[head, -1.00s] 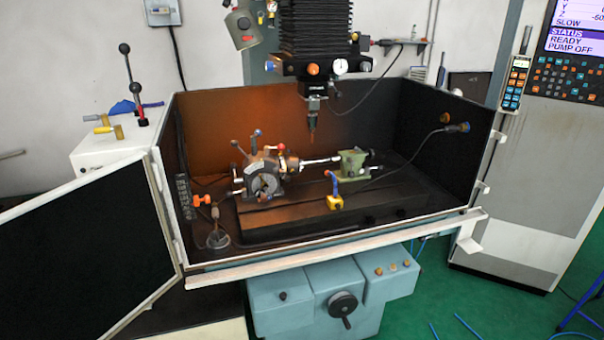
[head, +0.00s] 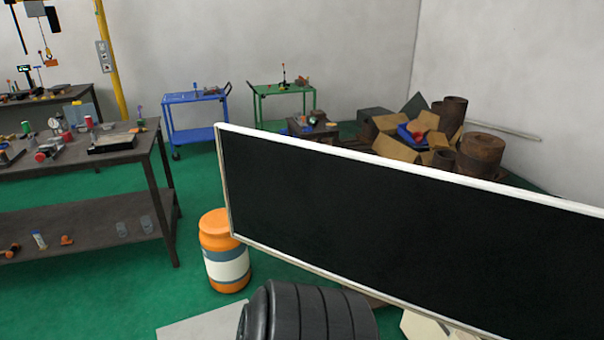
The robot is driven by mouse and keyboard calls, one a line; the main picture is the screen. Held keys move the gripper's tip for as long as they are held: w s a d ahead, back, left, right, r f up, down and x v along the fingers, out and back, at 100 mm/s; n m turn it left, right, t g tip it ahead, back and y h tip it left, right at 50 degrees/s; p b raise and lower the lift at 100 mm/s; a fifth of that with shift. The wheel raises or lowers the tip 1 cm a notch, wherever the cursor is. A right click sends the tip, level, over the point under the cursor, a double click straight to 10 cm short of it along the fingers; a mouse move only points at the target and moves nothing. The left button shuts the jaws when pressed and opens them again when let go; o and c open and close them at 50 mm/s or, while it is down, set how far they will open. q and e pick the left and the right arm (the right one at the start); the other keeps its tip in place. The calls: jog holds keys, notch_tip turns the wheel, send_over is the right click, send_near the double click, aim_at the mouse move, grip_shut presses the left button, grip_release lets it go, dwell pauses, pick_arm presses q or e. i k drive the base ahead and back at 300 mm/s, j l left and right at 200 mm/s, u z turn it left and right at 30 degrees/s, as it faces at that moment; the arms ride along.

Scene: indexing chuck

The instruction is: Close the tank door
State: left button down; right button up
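The tank door (head: 400,225) is a wide black panel with a white frame. It stands upright and swung out, running from the middle of the head view to the right edge, where it is cut off. Its free edge is at the left, close to an orange canister. The tank itself and the door's hinge side are out of view. Neither of my grippers shows, and I see nothing touching the visible part of the door.
The orange canister (head: 224,250) stands on the green floor. A dark ribbed object (head: 305,312) is at the bottom edge. A workbench (head: 80,155) stands left, with blue (head: 193,100) and green (head: 283,92) carts behind. Cardboard and rusty drums (head: 482,152) lie beyond the door.

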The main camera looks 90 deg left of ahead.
aim_at(486, 259)
jog(key=k+j+u, duration=0.3)
jog(key=j+u, duration=0.35)
jog(key=k+j+u, duration=0.1)
jog(key=j+u, duration=0.2)
jog(key=j, duration=0.25)
